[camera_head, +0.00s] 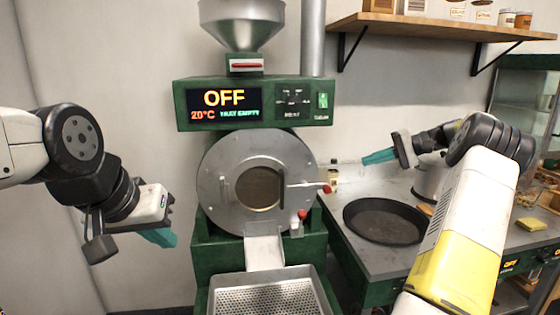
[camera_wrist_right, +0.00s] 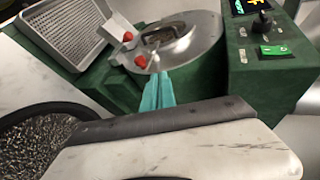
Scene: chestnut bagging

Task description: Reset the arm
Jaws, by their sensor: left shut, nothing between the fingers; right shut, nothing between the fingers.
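My left gripper (camera_head: 160,237) is shut and empty, with teal fingertips pointing down and right, in front of the wall left of the roaster. My right gripper (camera_head: 378,157) is shut and empty, with teal fingers pointing left, above the counter and right of the roaster drum. It also shows in the right wrist view (camera_wrist_right: 157,92), where its closed fingers point toward the roaster. My right arm comes in from the lower right with a yellow band. Neither gripper touches anything that I can see.
The green roaster (camera_head: 190,107) reads OFF, 20°C and "TRAY EMPTY". Its round drum front (camera_head: 217,180) has red-knobbed levers. A perforated tray (camera_head: 262,279) sits below the chute. A dark round pan (camera_head: 385,233) lies on the grey counter (camera_head: 340,203). A wooden shelf (camera_head: 440,28) hangs upper right.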

